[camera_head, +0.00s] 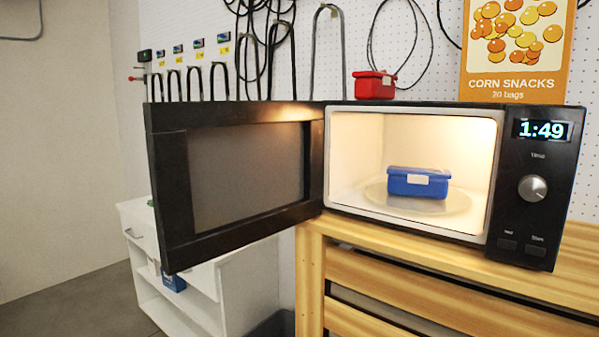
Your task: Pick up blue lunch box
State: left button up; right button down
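The blue lunch box (418,184) sits inside the lit microwave (342,205), on the round glass turntable (452,203). It has a blue lid and a pale latch on its front. It stands level, and its front and top show. The microwave door (243,172) is swung wide open to the left, so the front of the cavity is clear. Neither of my grippers is in view.
The microwave stands on a wooden bench (450,306). A red box (374,86) and an orange corn snacks box (516,45) are above it. A white shelf unit (199,290) stands behind the door at lower left. Cables and hooks hang on the pegboard (200,15).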

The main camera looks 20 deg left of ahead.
aim_at(402, 181)
jog(key=i+j+z, duration=0.15)
jog(key=j+z, duration=0.3)
jog(key=j, duration=0.35)
jog(key=j+z, duration=0.45)
jog(key=j, duration=1.75)
